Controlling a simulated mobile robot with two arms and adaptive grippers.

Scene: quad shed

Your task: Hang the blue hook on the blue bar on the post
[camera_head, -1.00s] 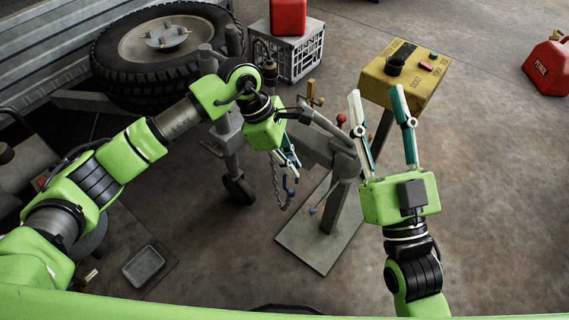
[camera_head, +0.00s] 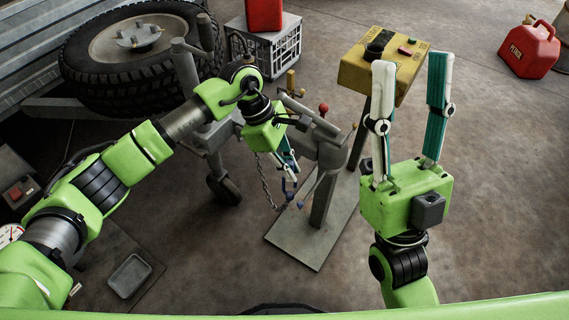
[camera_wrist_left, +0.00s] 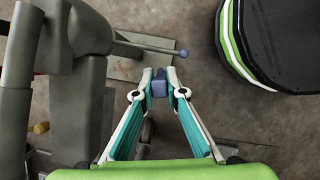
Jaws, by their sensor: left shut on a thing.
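My left gripper (camera_head: 291,174) is shut on the blue hook (camera_head: 288,187), which hangs below its fingertips, near a chain (camera_head: 267,187). In the left wrist view the blue hook (camera_wrist_left: 159,84) sits between the fingertips. The blue bar (camera_head: 300,205) sticks out low on the grey post (camera_head: 322,197), with a blue ball at its tip. The bar's ball also shows in the left wrist view (camera_wrist_left: 182,53), just beyond and right of the fingertips. The hook looks apart from the bar. My right gripper (camera_head: 411,62) is open and empty, right of the post.
The post stands on a flat base plate (camera_head: 293,243), with a red-ball bar (camera_head: 323,108) and a yellow-tipped bar (camera_head: 291,82) higher up. A yellow box (camera_head: 385,70) stands behind my right gripper. A trailer wheel (camera_head: 105,60) is at the back left.

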